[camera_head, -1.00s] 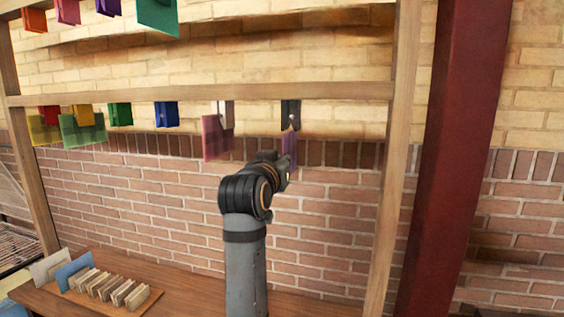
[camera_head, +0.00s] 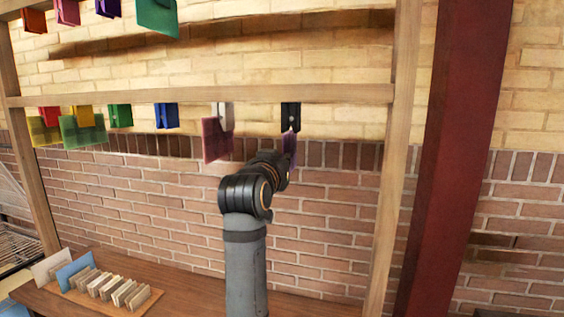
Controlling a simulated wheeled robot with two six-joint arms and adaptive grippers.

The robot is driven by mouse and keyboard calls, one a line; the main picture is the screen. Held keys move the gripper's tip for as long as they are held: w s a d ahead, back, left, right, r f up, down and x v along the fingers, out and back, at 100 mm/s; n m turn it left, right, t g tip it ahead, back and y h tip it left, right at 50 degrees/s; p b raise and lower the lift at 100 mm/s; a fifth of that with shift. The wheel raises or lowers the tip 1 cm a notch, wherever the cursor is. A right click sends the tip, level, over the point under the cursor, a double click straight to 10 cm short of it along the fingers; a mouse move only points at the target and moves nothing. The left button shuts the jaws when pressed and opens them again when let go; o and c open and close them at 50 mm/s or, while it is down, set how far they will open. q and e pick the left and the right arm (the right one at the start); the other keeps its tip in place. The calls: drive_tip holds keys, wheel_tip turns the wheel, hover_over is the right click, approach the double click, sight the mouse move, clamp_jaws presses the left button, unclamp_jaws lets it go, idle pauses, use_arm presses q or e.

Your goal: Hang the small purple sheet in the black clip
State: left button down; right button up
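The black clip (camera_head: 291,116) hangs from the wooden rail in the middle of the frame. The small purple sheet (camera_head: 290,144) is upright right below it, its top edge at the clip's lower end. I cannot tell whether the clip grips it. My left arm rises from the bottom, and its wrist covers most of my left gripper (camera_head: 286,170), which is at the sheet's lower part. The fingers are hidden, so I cannot see whether they hold the sheet. My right gripper is not in view.
A white clip (camera_head: 222,115) with a pink sheet (camera_head: 216,140) hangs close to the left. Several coloured clips hang farther left and above. A wooden post (camera_head: 391,170) and a dark red column (camera_head: 445,150) stand right. A rack of small sheets (camera_head: 150,300) is on the table.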

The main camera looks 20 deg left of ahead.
use_arm(q)
drive_tip(key=shift+r+p, duration=1.65)
drive_tip(key=shift+r, duration=0.3)
drive_tip(key=c, duration=1.4)
unclamp_jaws()
drive_tip(key=shift+c, duration=0.2)
drive_tip(key=shift+o, duration=0.3)
drive_tip(key=shift+o, duration=0.9)
drive_tip(key=shift+s, duration=0.15)
